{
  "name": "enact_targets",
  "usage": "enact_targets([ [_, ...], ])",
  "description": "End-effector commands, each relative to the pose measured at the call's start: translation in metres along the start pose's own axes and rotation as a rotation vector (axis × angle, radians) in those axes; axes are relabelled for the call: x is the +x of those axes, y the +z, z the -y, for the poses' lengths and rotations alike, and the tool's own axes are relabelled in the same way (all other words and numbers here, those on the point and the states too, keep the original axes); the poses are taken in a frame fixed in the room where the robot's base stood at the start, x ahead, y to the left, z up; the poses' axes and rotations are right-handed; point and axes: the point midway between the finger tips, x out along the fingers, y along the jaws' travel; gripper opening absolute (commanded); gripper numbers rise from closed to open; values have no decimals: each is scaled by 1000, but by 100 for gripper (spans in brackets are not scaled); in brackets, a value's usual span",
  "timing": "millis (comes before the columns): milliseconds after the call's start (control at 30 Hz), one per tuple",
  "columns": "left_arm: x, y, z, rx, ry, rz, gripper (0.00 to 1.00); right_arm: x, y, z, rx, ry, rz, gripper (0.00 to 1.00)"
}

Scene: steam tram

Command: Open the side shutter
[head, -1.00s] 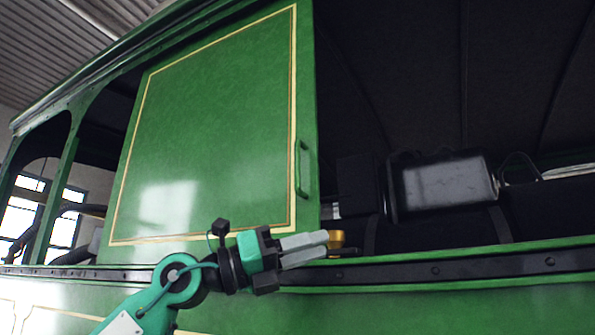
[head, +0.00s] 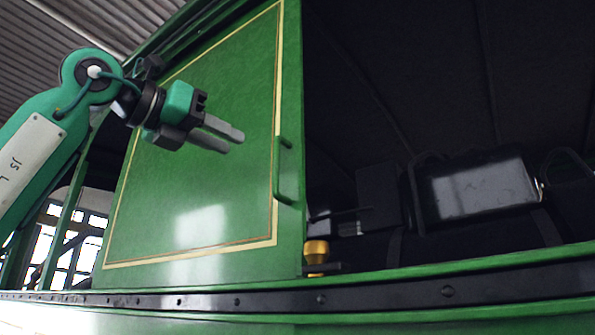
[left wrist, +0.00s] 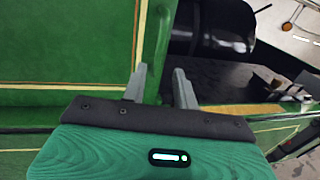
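The side shutter (head: 215,195) is a green panel with a cream border line, and dark open space lies right of it. Its green bar handle (head: 285,170) stands upright near the right edge. My left gripper (head: 236,142) is in front of the shutter's upper part, up and left of the handle, with its two grey fingers apart and nothing between them. In the left wrist view the open fingers (left wrist: 160,76) point toward the shutter's edge, with the handle (left wrist: 164,35) beyond them, apparently untouched. My right gripper is not in view.
A brass fitting (head: 316,253) stands on the sill by the shutter's lower right corner. A dark riveted rail (head: 400,295) runs along the tram's side below. A black shiny box (head: 485,188) sits inside the opening.

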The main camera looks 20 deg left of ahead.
Motion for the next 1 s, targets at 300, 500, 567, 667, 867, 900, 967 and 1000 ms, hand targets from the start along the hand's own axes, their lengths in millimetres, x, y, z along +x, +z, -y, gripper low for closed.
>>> enact_targets([
  [300, 58, 4, 1, 1, -3, -4, 29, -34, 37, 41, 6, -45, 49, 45],
  [500, 99, 4, 1, 1, -3, -3, 29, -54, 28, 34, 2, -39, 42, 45],
  [567, 109, 4, 1, 1, -4, -3, 29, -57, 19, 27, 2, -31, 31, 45],
  [667, 121, 3, 1, 0, -4, -1, 29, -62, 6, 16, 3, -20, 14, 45],
  [867, 134, 0, 1, 0, -3, 0, 29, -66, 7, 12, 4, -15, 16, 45],
  [900, 134, 0, 1, 0, -3, 0, 29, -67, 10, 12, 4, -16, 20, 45],
  [967, 135, 0, 1, 0, -3, 0, 29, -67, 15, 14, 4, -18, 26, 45],
  [1000, 135, 0, 1, 0, -3, 0, 29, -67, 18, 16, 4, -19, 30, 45],
])
